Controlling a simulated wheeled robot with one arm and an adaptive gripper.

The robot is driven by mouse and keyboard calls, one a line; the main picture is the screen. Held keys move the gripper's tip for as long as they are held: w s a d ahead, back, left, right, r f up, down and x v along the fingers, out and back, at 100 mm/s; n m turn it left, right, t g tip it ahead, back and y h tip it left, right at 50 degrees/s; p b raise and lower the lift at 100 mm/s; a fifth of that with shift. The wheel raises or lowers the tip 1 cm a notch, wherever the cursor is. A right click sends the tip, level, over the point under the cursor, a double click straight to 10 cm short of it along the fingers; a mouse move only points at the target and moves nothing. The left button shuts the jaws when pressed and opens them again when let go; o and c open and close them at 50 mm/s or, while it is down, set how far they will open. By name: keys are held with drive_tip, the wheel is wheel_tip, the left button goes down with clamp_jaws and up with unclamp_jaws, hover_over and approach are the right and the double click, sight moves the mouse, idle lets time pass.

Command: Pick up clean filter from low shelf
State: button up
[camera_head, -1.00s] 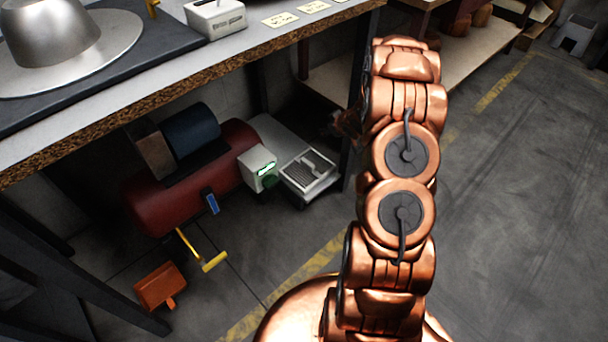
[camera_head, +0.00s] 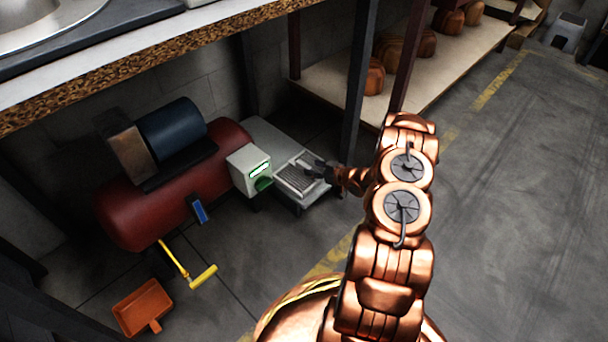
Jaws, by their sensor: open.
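A light grey, ribbed, flat filter (camera_head: 294,177) lies on a low grey shelf (camera_head: 311,192) under the bench, to the right of a red compressor tank. My gripper (camera_head: 318,168) is small and dark in this view, over the right part of the filter, with its fingers pointing left. It is open. It covers part of the filter's right side, and I cannot tell whether it touches it.
The red tank (camera_head: 160,190) carries a dark blue motor. A black bench leg (camera_head: 360,80) rises behind my arm. An orange dustpan (camera_head: 142,307) and yellow-handled tool (camera_head: 203,277) lie on the floor.

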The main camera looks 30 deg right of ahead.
sight(306, 165)
drive_tip(key=shift+b+x, duration=1.65)
drive_tip(key=shift+x, duration=1.45)
clamp_jaws()
